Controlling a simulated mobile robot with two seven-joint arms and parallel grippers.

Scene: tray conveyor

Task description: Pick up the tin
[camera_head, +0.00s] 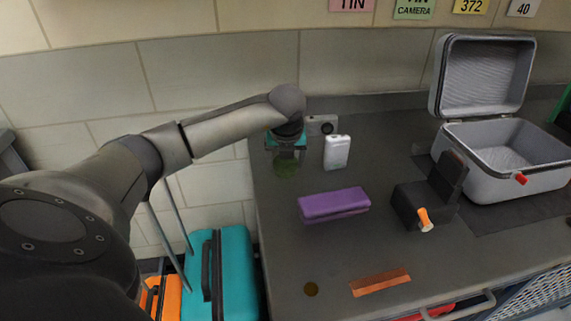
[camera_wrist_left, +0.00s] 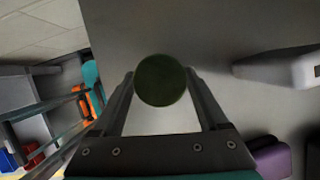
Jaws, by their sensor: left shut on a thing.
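The tin (camera_wrist_left: 160,81) is a small round dark green thing between the two fingers of my left gripper (camera_wrist_left: 162,90) in the left wrist view. Both fingers touch its sides, and the gripper is shut on it. In the head view the tin (camera_head: 287,168) shows below my left gripper (camera_head: 287,152), near the left edge of the dark counter. I cannot tell whether it is clear of the counter. My right gripper is not in view.
A camera (camera_head: 321,125) and a white box (camera_head: 337,151) stand close right of the gripper. A purple case (camera_head: 334,204) lies nearer. An open grey case (camera_head: 510,181) and a black holder (camera_head: 410,204) are at the right. A teal suitcase (camera_head: 234,270) stands left of the counter.

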